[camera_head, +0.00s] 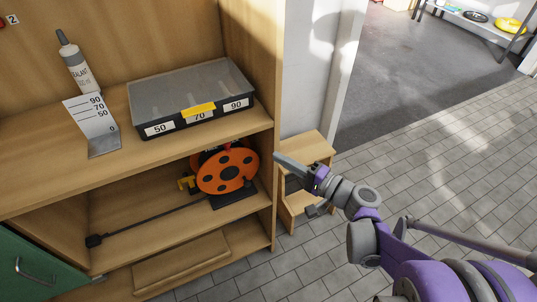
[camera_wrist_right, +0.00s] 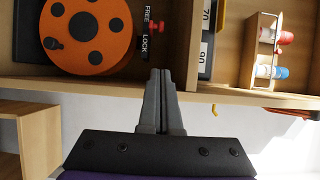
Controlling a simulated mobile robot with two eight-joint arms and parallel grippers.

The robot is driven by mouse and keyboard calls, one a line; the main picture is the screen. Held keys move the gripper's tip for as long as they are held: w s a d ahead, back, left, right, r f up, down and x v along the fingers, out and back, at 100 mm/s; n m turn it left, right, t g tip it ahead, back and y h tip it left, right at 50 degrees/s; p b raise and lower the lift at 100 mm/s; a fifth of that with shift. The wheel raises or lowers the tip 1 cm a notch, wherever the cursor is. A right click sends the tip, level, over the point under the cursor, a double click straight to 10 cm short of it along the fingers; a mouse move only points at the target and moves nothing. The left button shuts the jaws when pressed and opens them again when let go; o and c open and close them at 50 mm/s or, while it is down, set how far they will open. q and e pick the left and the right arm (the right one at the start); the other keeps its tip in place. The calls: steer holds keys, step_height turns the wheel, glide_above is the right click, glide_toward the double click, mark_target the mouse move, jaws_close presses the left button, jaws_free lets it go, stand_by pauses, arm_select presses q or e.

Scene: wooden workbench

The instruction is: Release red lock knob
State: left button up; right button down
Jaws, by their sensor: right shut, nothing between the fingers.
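The orange cable reel (camera_head: 228,172) stands on the middle shelf of the wooden unit. Its red lock knob (camera_wrist_right: 155,28) shows in the right wrist view beside a dark plate lettered FREE and LOCK. I cannot tell clearly which word it is set to. In the head view only a small bit of red shows above the reel, under the upper shelf. My right gripper (camera_head: 279,159) is outside the shelf, to the right of the reel, apart from the knob. Its fingers (camera_wrist_right: 161,75) are shut together and empty. My left gripper is not in view.
The upper shelf holds a black tray (camera_head: 147,127) marked 50, 70, 90, a sealant bottle (camera_head: 77,65) and a white scale card (camera_head: 92,118). A wooden side panel (camera_head: 268,190) borders the reel's shelf. A small wooden stool (camera_head: 310,150) stands right of it; tiled floor beyond is open.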

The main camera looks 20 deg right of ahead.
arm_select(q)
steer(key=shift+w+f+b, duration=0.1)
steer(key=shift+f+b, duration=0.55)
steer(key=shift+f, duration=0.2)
arm_select(e)
steer(key=w+a, duration=0.8)
steer(key=shift+w, duration=0.3)
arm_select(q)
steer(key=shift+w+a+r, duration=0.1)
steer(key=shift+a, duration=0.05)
